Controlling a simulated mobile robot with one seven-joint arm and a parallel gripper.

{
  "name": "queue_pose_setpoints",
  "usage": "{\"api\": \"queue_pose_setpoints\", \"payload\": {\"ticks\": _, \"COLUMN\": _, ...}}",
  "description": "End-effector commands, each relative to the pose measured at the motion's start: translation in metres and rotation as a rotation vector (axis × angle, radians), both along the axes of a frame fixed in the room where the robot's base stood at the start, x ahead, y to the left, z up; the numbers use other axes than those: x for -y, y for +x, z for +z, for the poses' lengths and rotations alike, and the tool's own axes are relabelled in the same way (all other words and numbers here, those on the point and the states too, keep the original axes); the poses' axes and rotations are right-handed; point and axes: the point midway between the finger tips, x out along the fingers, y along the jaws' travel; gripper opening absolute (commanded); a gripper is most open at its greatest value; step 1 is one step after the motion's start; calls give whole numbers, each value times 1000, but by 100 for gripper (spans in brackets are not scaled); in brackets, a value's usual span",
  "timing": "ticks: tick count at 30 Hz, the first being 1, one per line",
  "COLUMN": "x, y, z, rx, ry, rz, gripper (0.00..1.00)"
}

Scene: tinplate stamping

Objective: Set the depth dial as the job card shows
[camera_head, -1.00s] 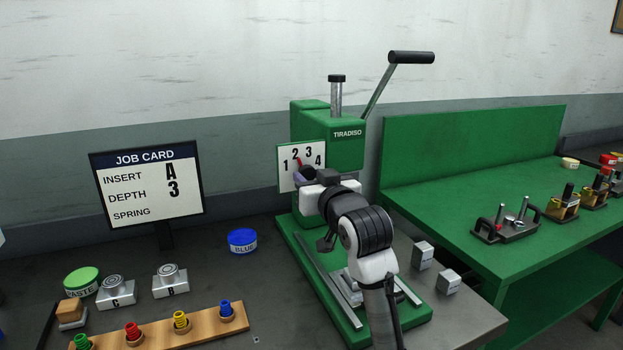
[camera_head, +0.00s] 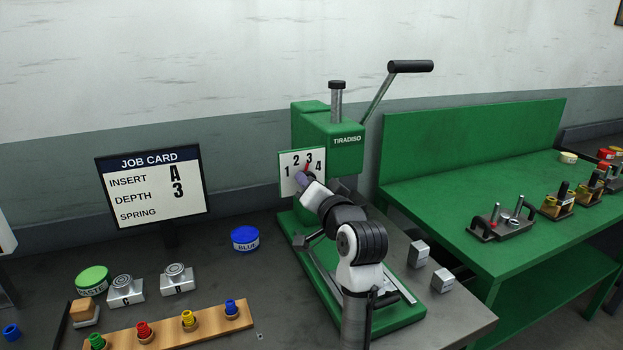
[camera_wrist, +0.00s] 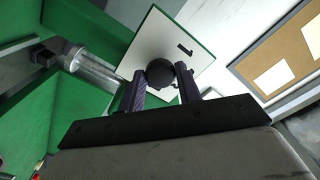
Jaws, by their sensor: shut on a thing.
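The job card (camera_head: 155,188) stands at the left and reads INSERT A, DEPTH 3, with no value visible beside SPRING. The depth dial is a white plate (camera_head: 289,165) marked 1 to 4 on the green press (camera_head: 312,128). Its red pointer (camera_head: 307,167) shows just below the 3 and points towards it. My gripper (camera_head: 303,180) is at the dial's centre and covers most of the knob. In the wrist view, my gripper (camera_wrist: 162,76) has its two fingers on either side of the black round knob (camera_wrist: 160,71), shut on it.
The press lever (camera_head: 410,66) rises above the machine. A blue tin (camera_head: 245,239), metal inserts (camera_head: 176,279) and a wooden rack (camera_head: 165,333) of coloured springs lie on the dark bench. Two metal blocks (camera_head: 418,254) stand right of my arm. A green bench (camera_head: 470,180) is further right.

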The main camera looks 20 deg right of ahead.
Motion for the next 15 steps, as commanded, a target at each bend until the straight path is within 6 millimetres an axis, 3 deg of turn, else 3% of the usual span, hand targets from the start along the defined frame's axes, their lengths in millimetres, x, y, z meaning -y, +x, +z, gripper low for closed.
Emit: {"api": "queue_pose_setpoints", "payload": {"ticks": 15, "x": 0, "y": 0, "z": -1, "rx": -3, "ry": 77, "rz": -1, "gripper": 11}}
